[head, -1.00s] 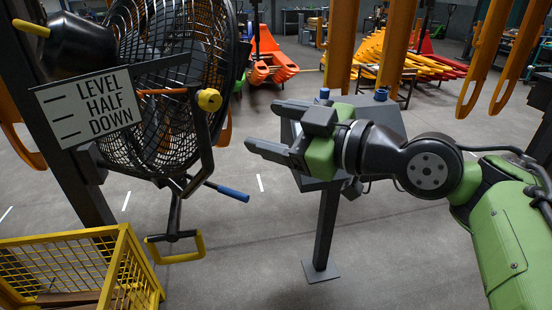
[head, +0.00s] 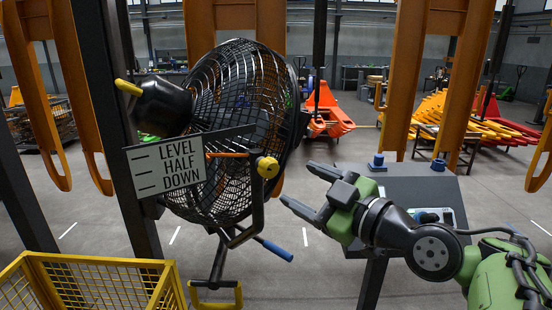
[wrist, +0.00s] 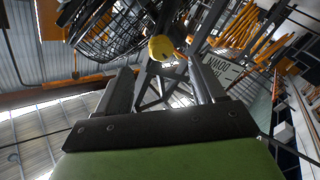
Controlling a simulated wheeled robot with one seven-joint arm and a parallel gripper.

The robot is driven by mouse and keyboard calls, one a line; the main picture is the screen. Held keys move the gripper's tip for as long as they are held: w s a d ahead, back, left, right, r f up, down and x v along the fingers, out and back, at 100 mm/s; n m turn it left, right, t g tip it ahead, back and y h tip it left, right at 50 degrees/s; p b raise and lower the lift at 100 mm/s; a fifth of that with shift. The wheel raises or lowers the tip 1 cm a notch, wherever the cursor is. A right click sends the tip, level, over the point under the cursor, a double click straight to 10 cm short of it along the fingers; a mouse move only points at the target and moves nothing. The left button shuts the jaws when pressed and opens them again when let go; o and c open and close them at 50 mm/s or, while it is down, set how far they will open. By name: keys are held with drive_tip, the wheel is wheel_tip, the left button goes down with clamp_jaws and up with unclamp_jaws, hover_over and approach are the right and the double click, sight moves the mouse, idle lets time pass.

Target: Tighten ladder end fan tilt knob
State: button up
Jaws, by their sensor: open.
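The black caged fan (head: 240,110) hangs on a dark post at the left in the head view. A round yellow knob (head: 267,167) sits on its bracket, just right of the sign. My gripper (head: 298,184) is open and empty, to the right of the knob and apart from it, with its fingers pointing left toward it. In the wrist view the yellow knob (wrist: 161,47) shows just beyond and between the two fingertips (wrist: 160,70). A sign reading LEVEL, HALF, DOWN (head: 170,165) stands left of the knob; it is partly visible in the wrist view (wrist: 213,68).
A blue-ended lever (head: 278,250) and a yellow handle (head: 216,304) hang below the fan. A yellow mesh crate (head: 95,262) is at lower left. A grey pedestal panel (head: 420,190) with blue knobs stands behind my arm.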

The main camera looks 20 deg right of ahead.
sight(274, 172)
drive_tip(key=p+x, duration=0.1)
drive_tip(key=x, duration=0.7)
drive_tip(key=shift+f, duration=0.1)
drive_tip(key=c, duration=1.1)
